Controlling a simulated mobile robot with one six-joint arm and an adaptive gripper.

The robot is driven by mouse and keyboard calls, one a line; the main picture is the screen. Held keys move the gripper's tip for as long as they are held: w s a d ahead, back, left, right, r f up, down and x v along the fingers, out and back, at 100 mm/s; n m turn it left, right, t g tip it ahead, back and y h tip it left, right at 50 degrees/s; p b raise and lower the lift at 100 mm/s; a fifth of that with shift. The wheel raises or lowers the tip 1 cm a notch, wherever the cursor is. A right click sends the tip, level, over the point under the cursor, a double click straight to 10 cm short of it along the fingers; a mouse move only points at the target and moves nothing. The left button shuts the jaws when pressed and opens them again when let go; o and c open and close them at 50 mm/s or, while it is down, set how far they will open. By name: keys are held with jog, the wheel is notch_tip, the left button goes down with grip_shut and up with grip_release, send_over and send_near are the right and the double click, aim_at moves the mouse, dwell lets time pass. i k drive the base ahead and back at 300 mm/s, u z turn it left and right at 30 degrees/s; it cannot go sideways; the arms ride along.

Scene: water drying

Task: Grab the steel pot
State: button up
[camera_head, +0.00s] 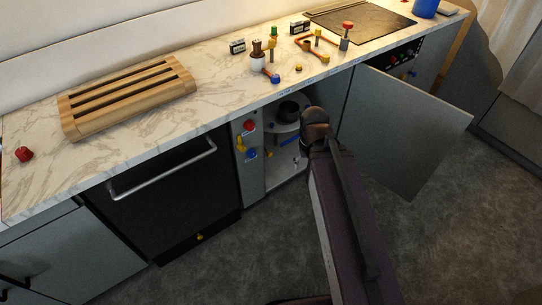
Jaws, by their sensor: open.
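A dark, round-topped thing (288,110), probably the steel pot, is on a pale round shelf (280,127) inside the open cabinet. It is small and shadowed, so its handle and full outline cannot be made out. My arm reaches up from the bottom of the picture to the cabinet opening. My gripper (308,124) is at the arm's far end, just right of the dark thing. The wrist hides most of the fingers and part of the cabinet. I see nothing held, and contact with the pot cannot be judged.
The cabinet door (405,130) stands wide open right of my arm. The marble counter (215,105) above carries a slatted wooden rack (130,95), valves and pipe pieces. A black appliance (170,190) is left of the cabinet. The carpet (430,240) in front is clear.

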aim_at(289, 111)
jog(key=u, duration=1)
jog(key=k, duration=0.1)
jog(key=z, duration=2.75)
jog(key=i, duration=1.9)
